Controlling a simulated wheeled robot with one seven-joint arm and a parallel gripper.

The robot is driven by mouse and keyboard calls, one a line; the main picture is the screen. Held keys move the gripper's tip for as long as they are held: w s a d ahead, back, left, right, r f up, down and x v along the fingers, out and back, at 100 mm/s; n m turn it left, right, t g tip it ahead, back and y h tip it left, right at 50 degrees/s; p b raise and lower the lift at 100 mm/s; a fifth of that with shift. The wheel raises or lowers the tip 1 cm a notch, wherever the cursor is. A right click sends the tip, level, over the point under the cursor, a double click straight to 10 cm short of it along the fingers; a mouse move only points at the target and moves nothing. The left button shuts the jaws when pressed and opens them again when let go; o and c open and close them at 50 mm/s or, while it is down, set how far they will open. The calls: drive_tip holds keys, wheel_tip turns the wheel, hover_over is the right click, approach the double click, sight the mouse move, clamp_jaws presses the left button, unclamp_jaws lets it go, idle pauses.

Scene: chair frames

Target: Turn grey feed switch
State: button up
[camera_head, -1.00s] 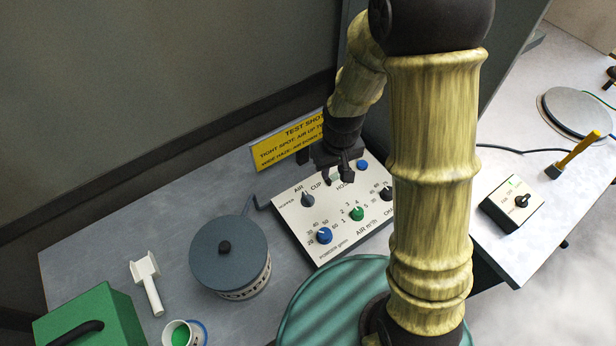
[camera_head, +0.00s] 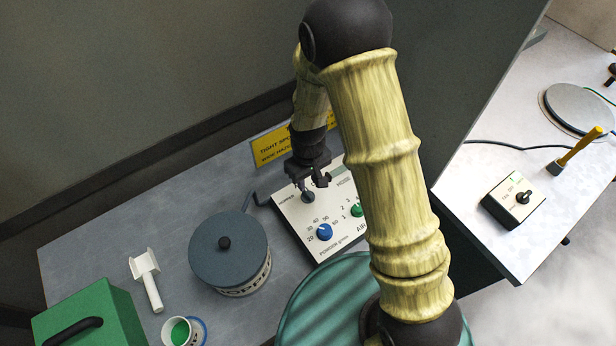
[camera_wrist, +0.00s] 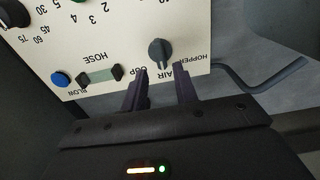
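The grey feed switch (camera_head: 308,197) is a small dark grey knob on the cream control panel (camera_head: 295,222). In the wrist view the knob (camera_wrist: 160,50) has a pointer and sits near the labels HOPPER, AIR and CUP. My gripper (camera_head: 312,183) is over the panel, close above the switch. In the wrist view my gripper (camera_wrist: 161,70) is open, with its two fingers apart. The knob appears in line with the gap, just past the fingertips. I cannot tell whether they touch it.
A blue knob (camera_head: 324,232) and a green knob (camera_head: 357,210) share the panel. A lidded grey hopper (camera_head: 229,252) stands to its left. A yellow sign (camera_head: 272,151) is behind. A small switch box (camera_head: 513,201) sits on the right bench.

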sight(308, 193)
wheel_tip(308, 193, down, 6)
drive_tip(key=b, duration=0.4)
drive_tip(key=shift+f, duration=0.1)
drive_tip(key=c, duration=0.6)
drive_tip(key=m, duration=0.9)
drive_tip(key=shift+m, duration=0.4)
drive_tip(key=o, duration=0.8)
drive_tip(key=shift+o, duration=0.2)
drive_tip(key=shift+r, duration=0.25)
wheel_tip(308, 193, up, 17)
drive_tip(key=shift+b, duration=0.45)
drive_tip(key=shift+r, duration=0.1)
